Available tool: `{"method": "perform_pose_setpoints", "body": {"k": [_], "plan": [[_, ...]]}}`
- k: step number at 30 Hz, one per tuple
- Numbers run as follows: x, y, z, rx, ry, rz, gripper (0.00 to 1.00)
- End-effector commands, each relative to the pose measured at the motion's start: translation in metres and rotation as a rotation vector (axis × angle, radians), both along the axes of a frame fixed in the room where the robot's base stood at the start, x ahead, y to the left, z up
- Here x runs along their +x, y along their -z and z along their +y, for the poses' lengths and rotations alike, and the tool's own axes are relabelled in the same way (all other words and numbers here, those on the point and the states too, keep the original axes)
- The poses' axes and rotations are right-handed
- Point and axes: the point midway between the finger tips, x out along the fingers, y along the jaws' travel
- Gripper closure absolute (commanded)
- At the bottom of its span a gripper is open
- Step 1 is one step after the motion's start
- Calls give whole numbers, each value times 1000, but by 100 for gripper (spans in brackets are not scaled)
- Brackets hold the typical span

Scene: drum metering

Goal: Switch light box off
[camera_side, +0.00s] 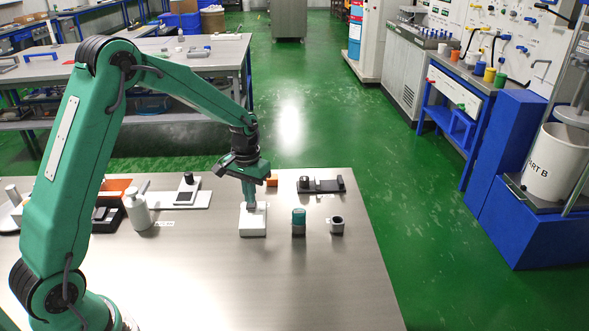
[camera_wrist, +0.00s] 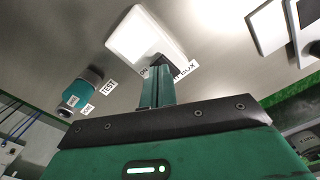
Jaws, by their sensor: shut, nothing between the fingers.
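The light box (camera_side: 253,221) is a small white box on the steel table, below my gripper. In the wrist view its pale top panel (camera_wrist: 143,33) looks bright; I cannot tell whether it is lit. A dark part, perhaps its switch (camera_wrist: 160,61), shows at the box's near edge, partly hidden by my fingers. My gripper (camera_side: 250,206) points down with its fingers together and empty. In the wrist view the fingertips (camera_wrist: 157,72) overlap the dark part; I cannot tell whether they touch it. A label ending in "OX" (camera_wrist: 186,71) lies beside the box.
A dark holder (camera_side: 322,185) and an orange block (camera_side: 272,181) lie behind. A white bottle (camera_side: 137,210) and a white board (camera_side: 180,199) are left. The table front is clear.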

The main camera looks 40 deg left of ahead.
Motion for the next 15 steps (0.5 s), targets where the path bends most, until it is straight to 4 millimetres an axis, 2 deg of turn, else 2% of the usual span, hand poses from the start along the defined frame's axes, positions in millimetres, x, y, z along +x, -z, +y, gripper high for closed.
{"method": "perform_pose_setpoints", "body": {"k": [15], "plan": [[0, 6, 0, 0, 0, 1, 100]]}}
